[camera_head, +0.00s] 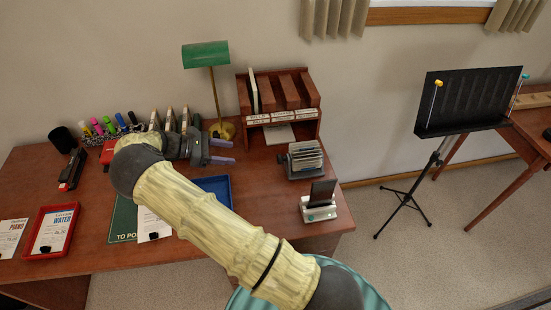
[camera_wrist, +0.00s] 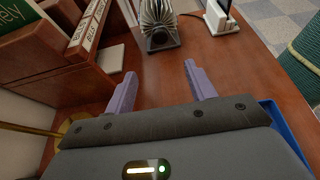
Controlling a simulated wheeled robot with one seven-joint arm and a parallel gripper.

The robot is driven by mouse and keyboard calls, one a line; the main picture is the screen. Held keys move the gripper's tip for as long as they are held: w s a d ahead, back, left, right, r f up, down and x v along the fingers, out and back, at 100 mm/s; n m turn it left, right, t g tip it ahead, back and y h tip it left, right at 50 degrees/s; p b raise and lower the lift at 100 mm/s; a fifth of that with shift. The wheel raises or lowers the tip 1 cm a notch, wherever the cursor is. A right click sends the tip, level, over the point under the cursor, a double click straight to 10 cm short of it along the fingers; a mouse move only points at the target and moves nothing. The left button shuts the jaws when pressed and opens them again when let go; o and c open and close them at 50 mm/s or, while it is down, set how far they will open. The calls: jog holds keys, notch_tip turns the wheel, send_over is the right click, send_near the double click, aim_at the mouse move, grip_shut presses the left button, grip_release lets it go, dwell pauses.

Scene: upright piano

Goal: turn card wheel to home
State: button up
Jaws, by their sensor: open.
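The card wheel (camera_head: 303,158), a rotary file of pale cards on a dark base, stands on the right part of the desk. It also shows at the top of the wrist view (camera_wrist: 158,20), its lower front towards me. My gripper (camera_head: 229,152) is over the desk to the left of the wheel. In the wrist view its two purple fingers (camera_wrist: 160,72) are spread, with only bare desk between them. They point towards the wheel and are apart from it. The card lettering is too small to read, and no home mark can be made out.
A wooden sorter (camera_head: 278,100) with labelled slots stands behind the wheel. A white dock holding a dark device (camera_head: 320,203) is in front of it. A green lamp (camera_head: 206,56) stands behind my gripper. A blue tray (camera_head: 214,188) lies below my arm. Bare desk lies between gripper and wheel.

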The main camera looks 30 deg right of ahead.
aim_at(298, 156)
jog(key=p+x, duration=0.2)
jog(key=x, duration=1.5)
jog(key=shift+d+f+p, duration=0.15)
jog(key=shift+d+p, duration=0.05)
jog(key=shift+p, duration=0.15)
jog(key=c, duration=0.9)
